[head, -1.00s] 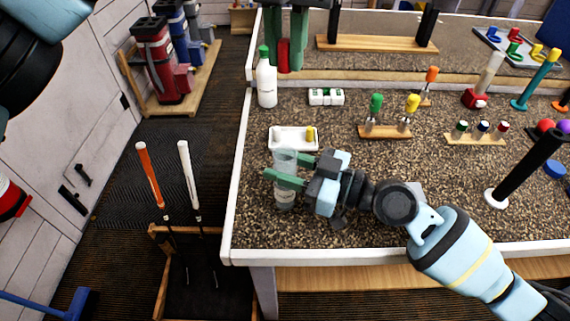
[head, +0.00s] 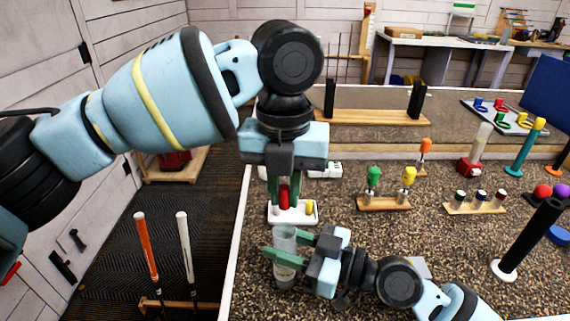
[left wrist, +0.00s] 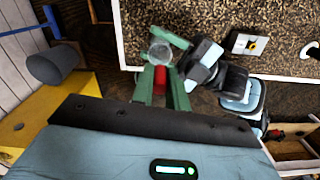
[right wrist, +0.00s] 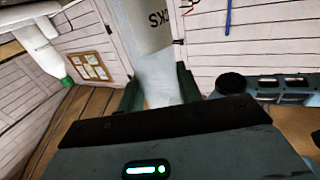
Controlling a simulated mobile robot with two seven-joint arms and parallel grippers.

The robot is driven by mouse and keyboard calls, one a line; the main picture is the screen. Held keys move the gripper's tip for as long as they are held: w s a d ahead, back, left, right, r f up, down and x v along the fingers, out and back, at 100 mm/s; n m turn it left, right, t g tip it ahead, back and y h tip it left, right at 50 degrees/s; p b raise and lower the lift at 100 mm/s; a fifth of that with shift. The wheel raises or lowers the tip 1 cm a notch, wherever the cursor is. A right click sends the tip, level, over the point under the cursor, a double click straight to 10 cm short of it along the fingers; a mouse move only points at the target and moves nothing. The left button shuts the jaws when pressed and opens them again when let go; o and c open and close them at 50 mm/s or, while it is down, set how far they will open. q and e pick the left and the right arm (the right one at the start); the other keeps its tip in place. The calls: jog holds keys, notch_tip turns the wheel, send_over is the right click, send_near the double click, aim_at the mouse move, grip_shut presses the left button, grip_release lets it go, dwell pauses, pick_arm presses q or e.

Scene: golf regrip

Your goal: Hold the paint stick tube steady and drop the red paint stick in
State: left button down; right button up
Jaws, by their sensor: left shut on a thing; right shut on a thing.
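My left gripper (head: 284,200) is shut on the red paint stick (head: 284,194), which hangs upright. In the head view it overlaps the white tray behind. The clear paint stick tube (head: 285,238) stands upright, lower in the picture than the stick. My right gripper (head: 284,257) is shut around it from the right. The left wrist view shows the red stick (left wrist: 160,77) close beside the tube's round opening (left wrist: 161,52) in the picture; I cannot tell the gap. The right wrist view shows the lettered tube (right wrist: 155,75) between my fingers.
The white tray (head: 275,214) with a yellow stick (head: 310,207) lies behind the tube. A wooden rack (head: 384,204) with green and yellow-handled tools stands to the right. Two clubs stand left of the bench.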

pick_arm(q)
jog(key=shift+f, duration=0.15)
jog(key=shift+s+f, duration=0.1)
jog(key=shift+f, duration=2.85)
jog(key=shift+f, duration=0.1)
jog(key=c, duration=1.4)
grip_release()
jog(key=shift+f, duration=0.1)
jog(key=shift+o, duration=0.5)
jog(key=shift+r, duration=0.2)
notch_tip(320, 180, up, 13)
jog(key=shift+f, duration=0.2)
